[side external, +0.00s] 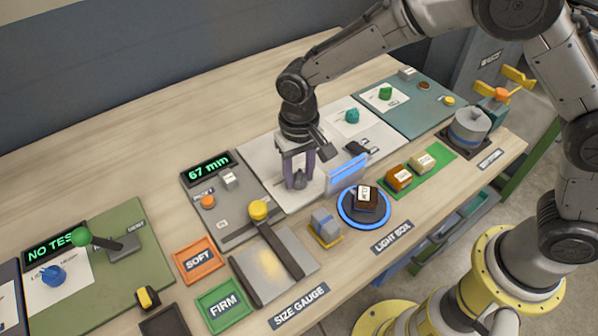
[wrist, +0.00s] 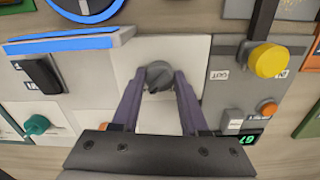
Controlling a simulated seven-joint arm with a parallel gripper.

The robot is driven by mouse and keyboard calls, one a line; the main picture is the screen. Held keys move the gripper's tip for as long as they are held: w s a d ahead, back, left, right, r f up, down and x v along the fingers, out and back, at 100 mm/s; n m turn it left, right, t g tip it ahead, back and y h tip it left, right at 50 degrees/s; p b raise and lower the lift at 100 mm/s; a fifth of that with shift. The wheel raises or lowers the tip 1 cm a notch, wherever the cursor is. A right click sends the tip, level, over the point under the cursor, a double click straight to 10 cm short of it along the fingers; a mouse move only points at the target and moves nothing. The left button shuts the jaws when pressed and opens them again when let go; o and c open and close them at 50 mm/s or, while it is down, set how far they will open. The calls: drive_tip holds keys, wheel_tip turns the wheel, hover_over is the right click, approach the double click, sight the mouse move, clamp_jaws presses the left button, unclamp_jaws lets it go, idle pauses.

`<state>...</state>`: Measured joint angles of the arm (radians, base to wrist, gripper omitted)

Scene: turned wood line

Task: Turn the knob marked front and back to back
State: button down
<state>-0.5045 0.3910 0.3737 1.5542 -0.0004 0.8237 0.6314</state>
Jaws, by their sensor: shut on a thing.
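A dark grey knob (side external: 300,181) stands on a white panel (side external: 262,158) near the middle of the bench. In the wrist view the knob (wrist: 158,75) sits at the panel's centre, with a raised ridge across it. My gripper (side external: 298,177) points down over it, and in the wrist view its two purple fingers (wrist: 159,80) close on the knob from both sides. The fingers partly cover the panel, and I cannot read any front or back marking there.
A blue-lit upright plate (side external: 347,173) stands close to the right of my gripper. A grey size-gauge panel with a yellow-topped lever (side external: 258,210) lies to the left. A dark block sits on a blue-ringed disc (side external: 345,211) in front. The bench behind is clear.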

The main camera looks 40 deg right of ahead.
sight(299, 174)
drive_tip(key=shift+r, duration=0.1)
drive_tip(key=shift+c, duration=2.1)
unclamp_jaws()
wheel_tip(299, 174, up, 14)
